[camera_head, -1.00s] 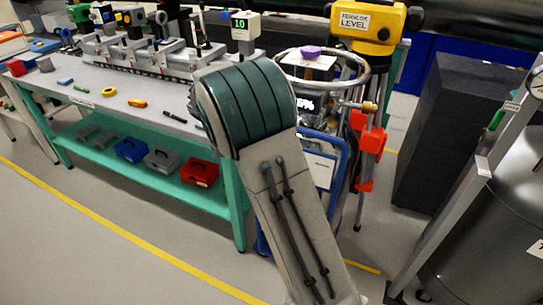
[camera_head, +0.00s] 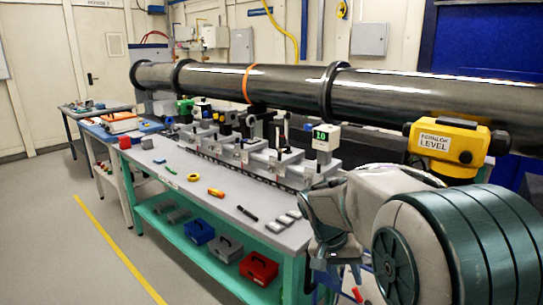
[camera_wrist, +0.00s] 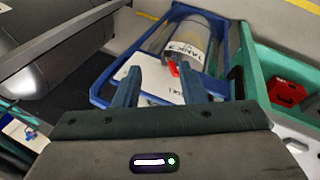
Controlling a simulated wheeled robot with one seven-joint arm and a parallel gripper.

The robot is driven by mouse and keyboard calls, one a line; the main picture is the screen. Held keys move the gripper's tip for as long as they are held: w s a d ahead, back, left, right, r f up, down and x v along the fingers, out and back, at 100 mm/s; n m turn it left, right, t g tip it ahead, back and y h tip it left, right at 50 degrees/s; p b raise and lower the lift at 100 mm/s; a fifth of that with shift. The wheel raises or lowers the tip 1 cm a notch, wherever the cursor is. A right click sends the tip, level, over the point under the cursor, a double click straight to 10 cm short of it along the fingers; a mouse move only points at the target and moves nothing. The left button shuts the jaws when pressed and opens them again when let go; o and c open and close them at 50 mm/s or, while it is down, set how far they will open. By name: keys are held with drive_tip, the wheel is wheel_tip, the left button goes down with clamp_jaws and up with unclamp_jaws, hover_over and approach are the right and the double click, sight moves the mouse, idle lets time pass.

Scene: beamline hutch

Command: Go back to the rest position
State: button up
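My gripper (camera_wrist: 158,85) shows in the wrist view with its two blue-grey fingers standing well apart. Nothing is held between them. Beyond the fingers are a blue-framed cart and a grey tank lying in it. In the head view my arm is bent at the right, with its large green-banded joint close to the camera and its wrist part hanging beside the right end of the bench. The fingertips cannot be made out clearly there.
A green-framed workbench (camera_head: 185,228) carries instruments and small tools. A long dark pipe (camera_head: 290,88) runs behind it. A yellow level (camera_head: 446,143) stands behind my arm. The blue cart (camera_wrist: 222,38) is below the gripper. Open floor (camera_head: 70,255) lies at the left.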

drive_tip(key=s+a+r+n+t+y+p, duration=0.1)
drive_tip(key=s+r+n+y+p, duration=0.1)
drive_tip(key=s, duration=0.6)
drive_tip(key=s+a+r+n+t+y+p, duration=0.1)
drive_tip(key=s+r+n+t+y, duration=0.1)
drive_tip(key=s, duration=0.7)
drive_tip(key=shift+s+a+r+p, duration=0.25)
drive_tip(key=shift+r+p, duration=0.15)
drive_tip(key=shift+r, duration=0.1)
drive_tip(key=shift+o, duration=0.3)
